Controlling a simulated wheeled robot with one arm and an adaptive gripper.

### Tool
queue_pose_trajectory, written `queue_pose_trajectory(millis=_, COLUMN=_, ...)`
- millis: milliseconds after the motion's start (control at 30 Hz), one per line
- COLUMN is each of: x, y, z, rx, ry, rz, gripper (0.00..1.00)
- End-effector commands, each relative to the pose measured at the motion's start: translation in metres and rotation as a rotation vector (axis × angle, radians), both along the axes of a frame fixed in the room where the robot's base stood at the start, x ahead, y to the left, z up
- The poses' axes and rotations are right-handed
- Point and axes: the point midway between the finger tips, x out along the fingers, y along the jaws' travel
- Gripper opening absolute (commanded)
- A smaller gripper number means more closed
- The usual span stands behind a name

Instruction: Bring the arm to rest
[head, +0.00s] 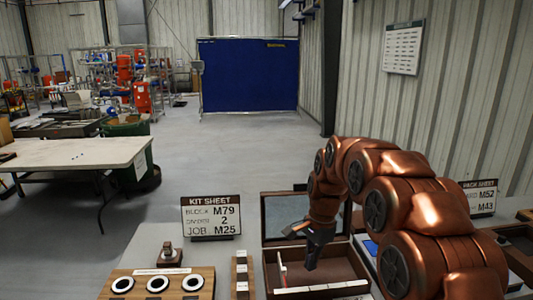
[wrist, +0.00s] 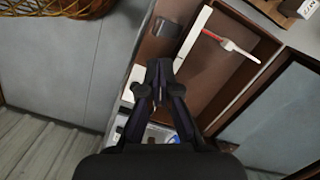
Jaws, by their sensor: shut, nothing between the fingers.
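My copper-coloured arm reaches in from the right in the head view. My gripper (head: 313,252) points down over an open brown case (head: 345,267) on the bench. In the wrist view my gripper (wrist: 158,75) has its fingertips together with nothing between them, above the case (wrist: 262,50). The case lid stands raised at the back.
A kit sheet sign (head: 211,216) and a wooden board (head: 157,284) with white-ringed holes stand left of the case. A pack sheet sign (head: 481,197) is behind my arm at the right. A pale table (head: 75,153) stands farther left. The grey floor ahead is open.

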Motion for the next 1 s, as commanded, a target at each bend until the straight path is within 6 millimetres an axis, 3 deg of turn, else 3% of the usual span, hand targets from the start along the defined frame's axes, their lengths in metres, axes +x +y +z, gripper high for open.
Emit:
queue_pose_trajectory(millis=200, x=-0.058, y=-0.011, z=0.019, rx=-0.005, ry=-0.006, rz=0.169, gripper=0.00)
queue_pose_trajectory(millis=467, x=-0.129, y=-0.025, z=0.031, rx=-0.012, ry=-0.008, rz=0.367, gripper=0.00)
queue_pose_trajectory(millis=1000, x=-0.285, y=-0.052, z=0.023, rx=-0.014, ry=0.010, rz=0.770, gripper=0.00)
